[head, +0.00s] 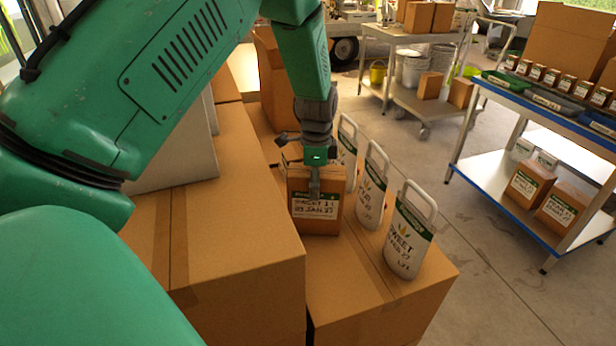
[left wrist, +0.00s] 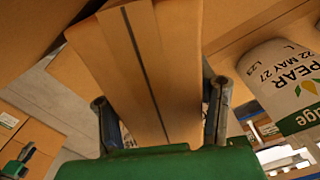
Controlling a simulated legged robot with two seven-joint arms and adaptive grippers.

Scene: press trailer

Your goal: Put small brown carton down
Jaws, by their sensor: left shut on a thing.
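The small brown carton (head: 318,213) has a white and green label on its front. It stands upright on or just above a large brown box, beside the white jugs; I cannot tell whether its base touches. My left gripper (head: 315,180) comes down on it from above and is shut on it. In the left wrist view the carton (left wrist: 150,60) fills the middle, with its dark tape seam showing, between the two fingers of the left gripper (left wrist: 162,112). My right gripper is not in view.
Several white handled jugs (head: 409,236) stand right of the carton on the large box (head: 370,300). A taller box (head: 240,210) stands close on the left. A blue-edged shelf table (head: 530,150) with jars and cartons is at the right, across open floor (head: 450,200).

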